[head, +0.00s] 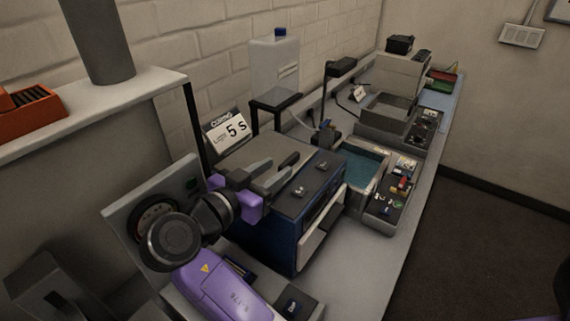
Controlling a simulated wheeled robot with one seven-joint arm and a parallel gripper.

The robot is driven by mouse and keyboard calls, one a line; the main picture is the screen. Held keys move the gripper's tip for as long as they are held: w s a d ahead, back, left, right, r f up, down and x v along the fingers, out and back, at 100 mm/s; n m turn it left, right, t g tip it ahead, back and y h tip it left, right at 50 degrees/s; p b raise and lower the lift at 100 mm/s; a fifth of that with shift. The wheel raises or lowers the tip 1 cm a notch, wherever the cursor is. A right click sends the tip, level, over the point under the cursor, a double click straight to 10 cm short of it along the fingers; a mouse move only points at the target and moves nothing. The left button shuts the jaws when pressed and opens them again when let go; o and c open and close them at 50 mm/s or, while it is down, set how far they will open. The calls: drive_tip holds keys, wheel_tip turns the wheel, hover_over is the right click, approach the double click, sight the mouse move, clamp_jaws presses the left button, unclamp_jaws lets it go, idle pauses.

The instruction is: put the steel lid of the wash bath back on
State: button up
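An open bath with blue-green liquid (362,165) stands to the right of a dark blue box unit (276,214); I take it for the wash bath. No lid covers it. I cannot pick out the steel lid with certainty. My gripper (278,168) has purple finger mounts and grey fingers. The fingers are apart, with nothing seen between them. They are over the top of the blue unit, left of the bath. I cannot tell how high above the surface they are.
A sign reading 5 s (227,131) stands behind the blue unit. A clear jug with a blue cap (274,64) stands on a black stand. A grey open-topped machine (388,108) is farther back. A tray of small coloured parts (394,193) borders the bath. The bench's front right strip (378,253) is clear.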

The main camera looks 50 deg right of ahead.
sight(280, 168)
drive_tip(key=a, duration=0.5)
drive_tip(key=shift+a+r, duration=0.15)
drive_tip(key=shift+r, duration=0.25)
drive_tip(key=shift+o, duration=0.5)
drive_tip(key=shift+s, duration=0.1)
drive_tip(key=shift+s+d+f+m+g+b, duration=0.15)
drive_tip(key=shift+d+b, duration=0.1)
drive_tip(key=shift+d, duration=0.35)
drive_tip(key=shift+d+r+m+g+b, duration=0.15)
drive_tip(key=shift+d+b, duration=0.1)
drive_tip(key=shift+d, duration=0.3)
drive_tip(key=shift+w+a+f, duration=0.2)
drive_tip(key=shift+w+f, duration=0.1)
drive_tip(key=shift+d+f, duration=0.1)
drive_tip(key=shift+f, duration=0.05)
drive_tip(key=shift+d+f+p, duration=0.1)
drive_tip(key=shift+d+f, duration=0.1)
drive_tip(key=shift+d, duration=1)
drive_tip(key=shift+d+f+p, duration=0.1)
drive_tip(key=shift+d+f, duration=0.05)
drive_tip(key=shift+d, duration=1)
drive_tip(key=shift+d+f+p, duration=0.1)
drive_tip(key=shift+d+f, duration=0.1)
drive_tip(key=shift+d, duration=1)
clamp_jaws()
